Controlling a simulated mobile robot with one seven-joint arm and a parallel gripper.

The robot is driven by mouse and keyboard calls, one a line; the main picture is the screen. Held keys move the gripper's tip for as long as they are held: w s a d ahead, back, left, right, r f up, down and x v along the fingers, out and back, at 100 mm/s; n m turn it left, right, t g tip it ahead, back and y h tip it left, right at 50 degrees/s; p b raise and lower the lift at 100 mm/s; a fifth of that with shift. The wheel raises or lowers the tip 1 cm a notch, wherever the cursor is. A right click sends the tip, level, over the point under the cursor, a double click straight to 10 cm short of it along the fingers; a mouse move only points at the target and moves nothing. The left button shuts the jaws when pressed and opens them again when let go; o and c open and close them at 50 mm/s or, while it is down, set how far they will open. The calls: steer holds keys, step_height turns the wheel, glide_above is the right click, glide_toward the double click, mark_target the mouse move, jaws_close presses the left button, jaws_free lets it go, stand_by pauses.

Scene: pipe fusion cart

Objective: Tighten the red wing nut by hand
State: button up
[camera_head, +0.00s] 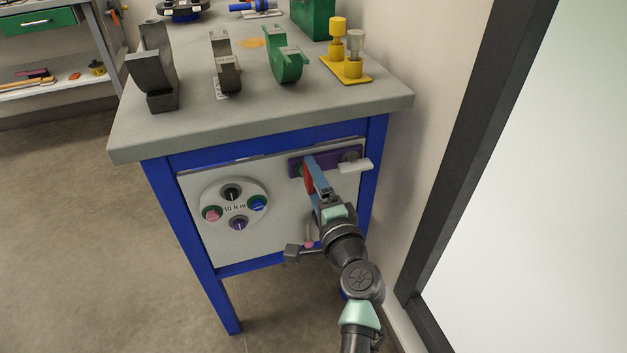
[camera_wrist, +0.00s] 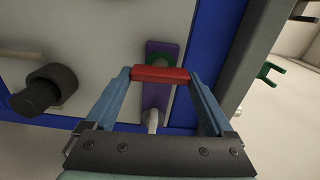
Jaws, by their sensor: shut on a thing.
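The red wing nut (camera_head: 309,181) is on the front panel of the cart, at the purple plate (camera_head: 326,158). In the wrist view the red wing nut (camera_wrist: 160,74) spans between my two blue fingertips, one at each end. My gripper (camera_wrist: 161,77) is shut on it. In the head view my gripper (camera_head: 313,172) reaches up to the panel from below right and hides part of the nut. A green round part (camera_wrist: 163,59) shows behind the nut on the purple plate (camera_wrist: 153,96). The nut's thread is hidden.
A white disc (camera_head: 236,189) with several coloured knobs and "10 N m" is left of my arm. A dark-ended lever (camera_head: 292,254) sticks out below. The worktop (camera_head: 190,132) holds clamps and a yellow stand (camera_head: 345,71). A wall is close on the right.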

steer(key=o, duration=1.1)
steer(key=p+v, duration=0.2)
steer(key=v, duration=1.1)
